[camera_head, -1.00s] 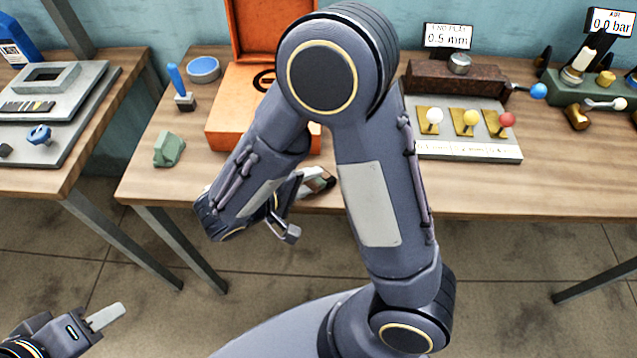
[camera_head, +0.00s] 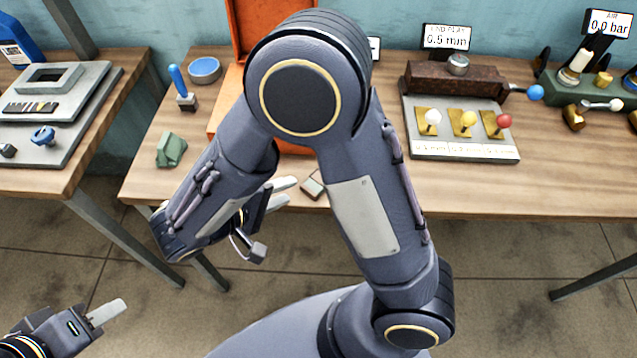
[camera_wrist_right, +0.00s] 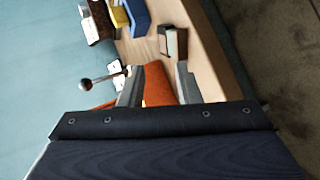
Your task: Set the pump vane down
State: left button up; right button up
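A small dark brown and grey block, which I take to be the pump vane (camera_head: 313,187), lies on the wooden table near its front edge. It also shows in the right wrist view (camera_wrist_right: 173,42), lying on the tabletop beyond the fingertips. My right gripper (camera_head: 283,192) is open and empty, just left of the vane and apart from it. Its two grey fingers show spread in the right wrist view (camera_wrist_right: 163,76). My left gripper (camera_head: 107,312) is at the lower left, away from the table. Only one pale finger shows clearly, so its opening is unclear.
My right arm hides much of the orange box (camera_head: 222,112). A green block (camera_head: 171,150), a blue-handled tool (camera_head: 181,88) and a blue round tin (camera_head: 204,69) stand on the left. A lever panel (camera_head: 460,145) stands on the right. The table's right front is clear.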

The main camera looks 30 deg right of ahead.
notch_tip(320, 180, up, 7)
jog(key=a+p, duration=0.2)
jog(key=p, duration=0.3)
jog(key=shift+s+a+r, duration=0.2)
jog(key=shift+s+a, duration=0.05)
jog(key=shift+s, duration=0.15)
jog(key=s+d+r+m+t+y, duration=0.2)
jog(key=s+d+m+y, duration=0.3)
jog(key=s+d+y, duration=0.5)
jog(key=d+r+y, duration=0.1)
jog(key=y, duration=0.4)
jog(key=shift+r+y, duration=0.3)
jog(key=shift+r, duration=0.05)
jog(key=shift+d, duration=0.1)
